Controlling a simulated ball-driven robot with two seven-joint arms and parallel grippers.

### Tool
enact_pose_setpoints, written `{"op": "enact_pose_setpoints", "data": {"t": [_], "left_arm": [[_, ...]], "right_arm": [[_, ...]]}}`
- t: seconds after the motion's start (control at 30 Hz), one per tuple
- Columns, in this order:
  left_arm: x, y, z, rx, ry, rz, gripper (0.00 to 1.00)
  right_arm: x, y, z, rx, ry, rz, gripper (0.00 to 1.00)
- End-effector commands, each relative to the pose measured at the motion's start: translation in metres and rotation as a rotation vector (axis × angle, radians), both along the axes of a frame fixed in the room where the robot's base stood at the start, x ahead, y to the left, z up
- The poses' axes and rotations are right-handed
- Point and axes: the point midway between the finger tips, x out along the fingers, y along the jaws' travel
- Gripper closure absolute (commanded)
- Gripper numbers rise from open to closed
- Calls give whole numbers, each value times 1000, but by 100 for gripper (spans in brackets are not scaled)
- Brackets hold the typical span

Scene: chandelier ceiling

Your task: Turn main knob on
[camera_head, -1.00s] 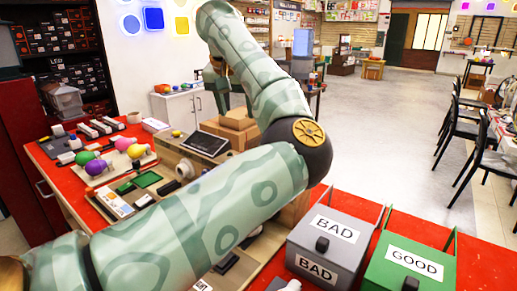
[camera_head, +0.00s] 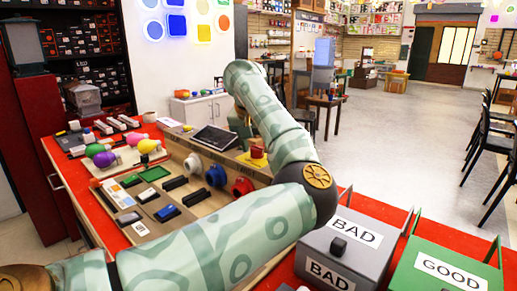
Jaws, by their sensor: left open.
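A red knob-like part (camera_head: 257,150) stands on a yellow base at the far right end of the test board (camera_head: 140,232). I take it to be the main knob; its turn position is too small to read. My left arm comes in from the left, bends at the elbow and reaches back over the board. My left gripper (camera_head: 241,127) is open, small and partly hidden by my forearm. It hangs just above and left of the red part, and I cannot tell whether they touch. My right gripper is out of view.
White, blue (camera_head: 215,175) and red (camera_head: 242,186) round sockets line the board's panel. A dark tablet (camera_head: 213,138) leans behind. Coloured bulbs (camera_head: 104,159) lie at left. A grey BAD box (camera_head: 345,252) and a green GOOD box (camera_head: 440,272) stand at front right. Open floor lies beyond.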

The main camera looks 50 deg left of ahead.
Motion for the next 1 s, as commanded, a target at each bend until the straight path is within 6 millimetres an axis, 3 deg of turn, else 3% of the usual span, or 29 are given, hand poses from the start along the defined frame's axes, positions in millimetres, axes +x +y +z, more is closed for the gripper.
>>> {"op": "enact_pose_setpoints", "data": {"t": [0.17,0.33,0.37,0.7,1.0], "left_arm": [[0,0,1,0,0,0,46],[0,0,1,0,0,0,88],[0,0,1,0,0,0,90],[-1,0,2,-1,-1,-34,90],[-2,2,6,-2,-3,-215,90]], "right_arm": [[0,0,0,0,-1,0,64],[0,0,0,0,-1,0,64],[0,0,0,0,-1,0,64],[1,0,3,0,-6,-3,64],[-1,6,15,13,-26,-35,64]]}}
